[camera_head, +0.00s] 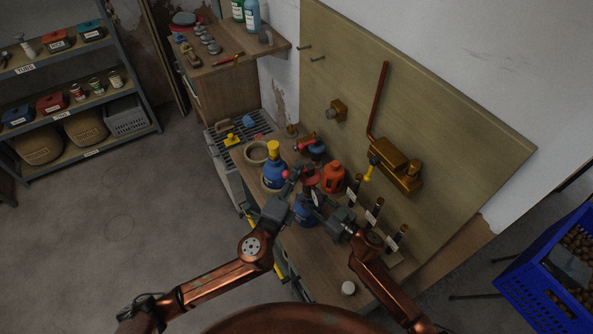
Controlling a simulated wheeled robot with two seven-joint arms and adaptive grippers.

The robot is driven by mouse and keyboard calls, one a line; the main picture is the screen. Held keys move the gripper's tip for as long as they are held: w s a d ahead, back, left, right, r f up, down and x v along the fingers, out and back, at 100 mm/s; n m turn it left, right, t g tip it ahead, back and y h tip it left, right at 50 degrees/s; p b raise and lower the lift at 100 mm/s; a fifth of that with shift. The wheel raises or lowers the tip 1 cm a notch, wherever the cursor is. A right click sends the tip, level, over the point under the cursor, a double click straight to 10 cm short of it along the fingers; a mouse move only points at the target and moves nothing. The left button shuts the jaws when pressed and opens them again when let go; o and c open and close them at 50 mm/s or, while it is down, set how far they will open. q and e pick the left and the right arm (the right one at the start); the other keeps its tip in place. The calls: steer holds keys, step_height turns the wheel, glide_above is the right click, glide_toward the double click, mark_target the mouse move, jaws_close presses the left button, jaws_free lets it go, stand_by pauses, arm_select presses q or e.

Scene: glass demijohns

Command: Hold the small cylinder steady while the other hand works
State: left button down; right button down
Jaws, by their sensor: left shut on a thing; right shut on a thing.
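My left gripper (297,174) is over the workbench, between a blue bottle with a yellow cap (272,174) and an orange-red bottle (333,178). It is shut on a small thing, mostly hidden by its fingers. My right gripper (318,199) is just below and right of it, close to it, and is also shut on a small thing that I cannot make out. A red part (311,178) shows beside the fingers. Another blue vessel (306,214) stands under the grippers, partly covered. I cannot tell which gripper holds the small cylinder.
Several dark labelled tubes (375,211) stand along the bench's right side. A board with brass fittings (401,170) rises behind. A blue crate (545,270) is at right, shelves (80,105) at left. Floor between is clear.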

arm_select(q)
steer(key=c, duration=2.3)
jaws_free()
steer(key=shift+o, duration=0.2)
steer(key=v, duration=1.2)
